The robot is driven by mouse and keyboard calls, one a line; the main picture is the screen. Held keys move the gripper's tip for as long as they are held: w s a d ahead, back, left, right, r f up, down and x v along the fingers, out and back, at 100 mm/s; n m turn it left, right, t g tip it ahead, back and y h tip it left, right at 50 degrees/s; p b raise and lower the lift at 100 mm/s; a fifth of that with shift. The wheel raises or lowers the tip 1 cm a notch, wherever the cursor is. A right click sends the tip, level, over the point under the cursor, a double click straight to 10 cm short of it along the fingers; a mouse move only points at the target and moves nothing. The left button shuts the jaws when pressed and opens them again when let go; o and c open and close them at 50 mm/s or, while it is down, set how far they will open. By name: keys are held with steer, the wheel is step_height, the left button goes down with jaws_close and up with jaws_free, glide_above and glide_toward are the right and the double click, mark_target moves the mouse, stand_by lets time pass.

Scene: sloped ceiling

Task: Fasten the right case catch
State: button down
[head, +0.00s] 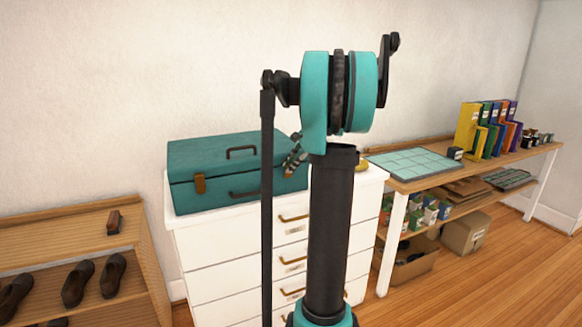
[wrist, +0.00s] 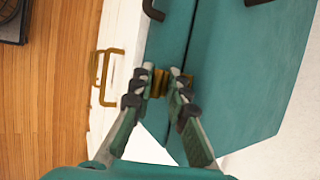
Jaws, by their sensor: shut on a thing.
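The teal case (head: 222,160) lies on the white drawer unit, its lid down, with the seam along its front. The left brass catch (head: 199,186) shows on the front in the head view. In the wrist view the case (wrist: 235,90) fills the right side, and the right brass catch (wrist: 157,84) sits across the seam. My gripper (wrist: 162,77) is shut on this catch, one finger on each side, hiding part of it. Whether the catch is fastened cannot be told. In the head view my gripper (head: 294,160) is at the case's right end, partly behind my arm.
The white drawer unit (head: 230,250) has brass handles on its front. A shoe rack (head: 75,245) stands at the left. A wooden table (head: 430,182) with a cutting mat and coloured binders stands at the right. The wall is close behind the case.

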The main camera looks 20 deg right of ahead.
stand_by(0.3)
steer(key=c, duration=1.6)
jaws_free()
steer(key=v, duration=0.8)
